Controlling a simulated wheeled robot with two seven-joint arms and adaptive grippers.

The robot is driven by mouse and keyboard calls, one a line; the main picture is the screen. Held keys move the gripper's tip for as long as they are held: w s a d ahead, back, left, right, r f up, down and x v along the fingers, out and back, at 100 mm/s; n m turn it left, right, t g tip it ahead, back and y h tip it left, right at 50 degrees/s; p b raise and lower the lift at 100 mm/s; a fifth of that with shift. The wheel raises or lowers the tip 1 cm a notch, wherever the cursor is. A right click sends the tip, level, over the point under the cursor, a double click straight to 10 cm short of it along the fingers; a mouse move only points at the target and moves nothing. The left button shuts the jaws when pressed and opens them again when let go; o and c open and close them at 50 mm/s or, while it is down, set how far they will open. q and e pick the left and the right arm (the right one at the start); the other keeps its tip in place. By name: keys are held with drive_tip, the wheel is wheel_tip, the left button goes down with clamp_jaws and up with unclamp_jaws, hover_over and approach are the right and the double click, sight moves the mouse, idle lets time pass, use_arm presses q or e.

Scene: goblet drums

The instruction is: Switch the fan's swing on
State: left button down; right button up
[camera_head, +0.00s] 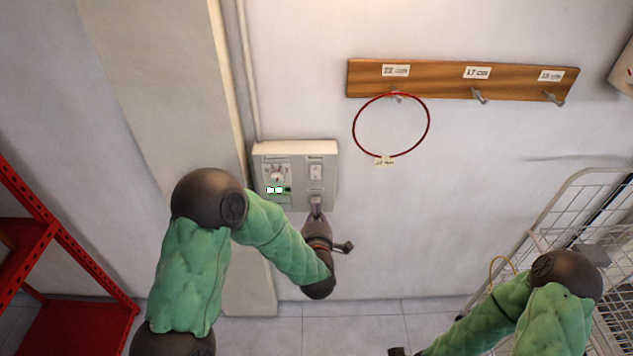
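A pale control box (295,148) is fixed on the wall. Its left part has a round dial (277,176) with small white and green marks below it. Its right part has an upper switch (316,172) and a lower switch (315,198). My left gripper (317,207) points up at the lower switch from just below, its tips at or very near it. Contact cannot be told, and the fingers are too small to read. My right gripper (397,352) barely shows at the bottom edge, far from the box. The fan itself is not in view.
A wooden hook board (435,81) is on the wall, with a red ring (428,135) hanging from its left hook. A red shelf (75,288) stands at left, and a white wire rack (590,190) at right. A pillar (165,90) runs left of the box.

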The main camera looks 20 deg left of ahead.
sight(316, 176)
use_arm(q)
drive_tip(key=shift+w, duration=0.1)
drive_tip(key=p+x, duration=0.1)
drive_tip(key=x, duration=1.2)
drive_tip(key=shift+w+a+f, duration=0.1)
drive_tip(key=shift+w, duration=0.3)
